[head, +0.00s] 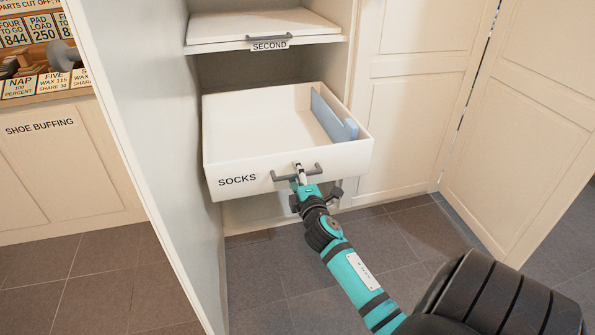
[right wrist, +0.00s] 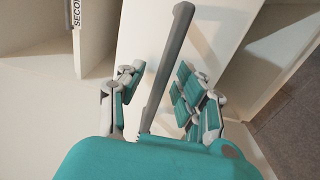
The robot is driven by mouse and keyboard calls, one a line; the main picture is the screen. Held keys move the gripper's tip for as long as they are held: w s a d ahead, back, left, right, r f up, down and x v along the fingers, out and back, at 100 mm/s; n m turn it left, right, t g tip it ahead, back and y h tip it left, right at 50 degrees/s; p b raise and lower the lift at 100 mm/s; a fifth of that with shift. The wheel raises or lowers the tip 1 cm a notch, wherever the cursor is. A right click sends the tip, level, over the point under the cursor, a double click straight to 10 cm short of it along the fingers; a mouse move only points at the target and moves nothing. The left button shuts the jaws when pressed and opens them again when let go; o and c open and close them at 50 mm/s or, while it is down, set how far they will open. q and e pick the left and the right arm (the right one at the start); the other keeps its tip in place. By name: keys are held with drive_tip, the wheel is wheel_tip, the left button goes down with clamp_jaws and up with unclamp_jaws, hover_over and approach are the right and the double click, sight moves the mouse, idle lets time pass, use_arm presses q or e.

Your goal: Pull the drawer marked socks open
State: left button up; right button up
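The white drawer marked SOCKS (head: 238,181) stands pulled well out of the cabinet, and its inside shows from above. Its grey bar handle (head: 280,177) is on the front panel. My right gripper (head: 305,181) is at this handle. In the right wrist view, the handle (right wrist: 168,62) runs between the spread fingers of my right gripper (right wrist: 160,88), with gaps visible on both sides, so it is open around the bar. Contact with the bar cannot be told. My left gripper is out of view.
A light blue upright piece (head: 332,118) is inside the drawer at its right. Above is a shelf or drawer marked SECOND (head: 269,45). A tall pale side panel (head: 150,120) stands close on the left. Tiled floor (head: 270,290) is clear below.

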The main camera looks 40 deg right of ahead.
drive_tip(key=shift+s, duration=0.1)
drive_tip(key=v, duration=1.2)
